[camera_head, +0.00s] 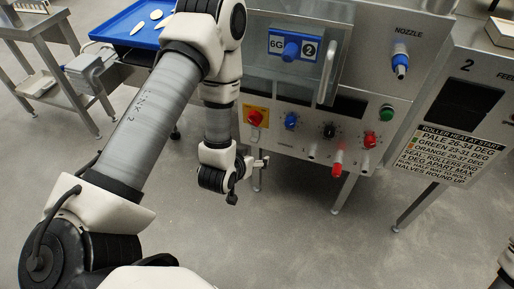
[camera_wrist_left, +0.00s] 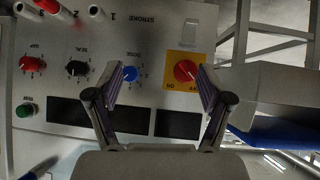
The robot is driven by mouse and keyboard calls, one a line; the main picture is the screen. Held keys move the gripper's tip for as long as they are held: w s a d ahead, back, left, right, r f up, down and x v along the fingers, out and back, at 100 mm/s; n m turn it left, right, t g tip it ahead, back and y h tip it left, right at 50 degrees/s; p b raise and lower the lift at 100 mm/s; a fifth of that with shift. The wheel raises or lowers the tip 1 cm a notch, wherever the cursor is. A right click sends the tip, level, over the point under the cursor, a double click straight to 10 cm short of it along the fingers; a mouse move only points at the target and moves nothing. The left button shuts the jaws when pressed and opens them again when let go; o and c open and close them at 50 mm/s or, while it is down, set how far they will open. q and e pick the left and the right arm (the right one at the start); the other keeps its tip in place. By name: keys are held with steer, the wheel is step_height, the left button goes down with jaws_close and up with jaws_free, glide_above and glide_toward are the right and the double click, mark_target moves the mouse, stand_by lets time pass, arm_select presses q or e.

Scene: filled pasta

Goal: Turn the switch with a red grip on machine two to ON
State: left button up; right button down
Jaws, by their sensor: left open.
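The switch with a red grip (camera_head: 255,117) sits on a yellow plate at the left end of the middle machine's front panel. In the left wrist view the red grip (camera_wrist_left: 185,70) shows in the picture turned about, on the yellow plate (camera_wrist_left: 182,57) with OFF and ON lettering. My left gripper (camera_head: 252,174) is open and empty, below and in front of the panel. In the left wrist view its two fingers (camera_wrist_left: 164,84) stand apart, the right one overlapping the plate's edge in the picture. I cannot tell how far the grip is from the fingertips. The plate's lettering is too small in the head view.
Right of the switch are a blue knob (camera_head: 291,121), a black knob (camera_head: 329,131), a red knob (camera_head: 369,140) and a green button (camera_head: 386,112). A red-tipped lever (camera_head: 337,170) juts out below. A blue tray (camera_head: 128,30) lies at the upper left. Floor below the panel is clear.

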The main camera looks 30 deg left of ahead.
mark_target(253, 122)
arm_select(q)
steer(key=w+a+f+n+t+y+b, duration=0.1)
steer(key=w+a+t+b, duration=0.1)
steer(key=w+b, duration=0.3)
steer(key=w+a+n+t+y+b, duration=0.1)
steer(key=w+a+t+b, duration=0.1)
steer(key=w+a+b, duration=0.2)
steer(key=w+a+f+t+y+b, duration=0.1)
steer(key=w+a+t+b, duration=0.2)
steer(key=w+b, duration=0.3)
steer(key=shift+f+n+y+b, duration=0.3)
steer(key=shift+n+y+b, duration=0.1)
steer(key=shift+b, duration=0.65)
steer(key=shift+s, duration=0.1)
steer(key=c, duration=1.2)
arm_select(e)
step_height(253, 122, down, 21)
steer(key=shift+a, duration=0.15)
